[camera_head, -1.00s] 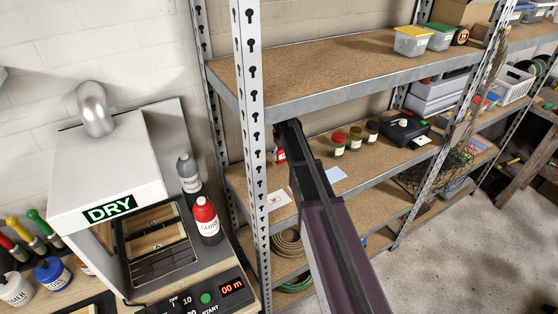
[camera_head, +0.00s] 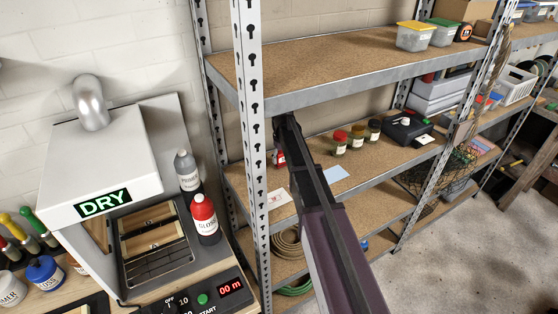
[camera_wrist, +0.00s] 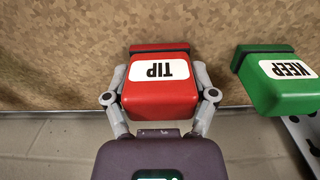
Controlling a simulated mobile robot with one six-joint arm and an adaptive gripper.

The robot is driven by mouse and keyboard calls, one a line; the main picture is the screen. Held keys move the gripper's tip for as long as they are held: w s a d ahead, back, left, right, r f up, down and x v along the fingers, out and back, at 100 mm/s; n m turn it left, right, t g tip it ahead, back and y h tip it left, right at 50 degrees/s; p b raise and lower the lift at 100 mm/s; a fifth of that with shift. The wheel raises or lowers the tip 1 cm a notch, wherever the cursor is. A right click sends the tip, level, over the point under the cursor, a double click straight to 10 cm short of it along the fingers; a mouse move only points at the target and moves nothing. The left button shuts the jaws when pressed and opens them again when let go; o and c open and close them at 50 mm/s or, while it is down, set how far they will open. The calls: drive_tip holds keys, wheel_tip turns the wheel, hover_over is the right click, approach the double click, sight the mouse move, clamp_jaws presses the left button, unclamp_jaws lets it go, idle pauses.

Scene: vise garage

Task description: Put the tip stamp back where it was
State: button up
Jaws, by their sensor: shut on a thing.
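The red tip stamp (camera_wrist: 161,88) has a white label reading TIP, upside down in the wrist view. My gripper (camera_wrist: 160,97) is shut on it, one finger on each side. The brown shelf board (camera_wrist: 60,60) lies behind the stamp; I cannot tell whether they touch. In the head view a bit of red, likely the stamp (camera_head: 280,159), shows between the shelf post and my arm, above the middle shelf. My gripper is hidden there behind my arm. The green keep stamp (camera_wrist: 276,78) is to the right of the tip stamp in the wrist view, apart from it.
A perforated post (camera_head: 250,110) stands left of my arm. The upper shelf (camera_head: 330,72) is overhead. A white card (camera_head: 280,198), a blue card (camera_head: 336,173) and several jars (camera_head: 357,137) are on the middle shelf. The dryer (camera_head: 105,165) and a red-capped bottle (camera_head: 205,218) are at left.

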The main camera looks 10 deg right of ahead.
drive_tip(key=shift+f, duration=0.1)
drive_tip(key=o, duration=0.8)
wheel_tip(320, 180, up, 12)
drive_tip(key=p, duration=1.2)
idle(0.8)
drive_tip(key=shift+s, duration=0.6)
drive_tip(key=s+a+m, duration=0.1)
drive_tip(key=s+m, duration=0.2)
drive_tip(key=s, duration=2.4)
drive_tip(key=shift+s+m, duration=0.3)
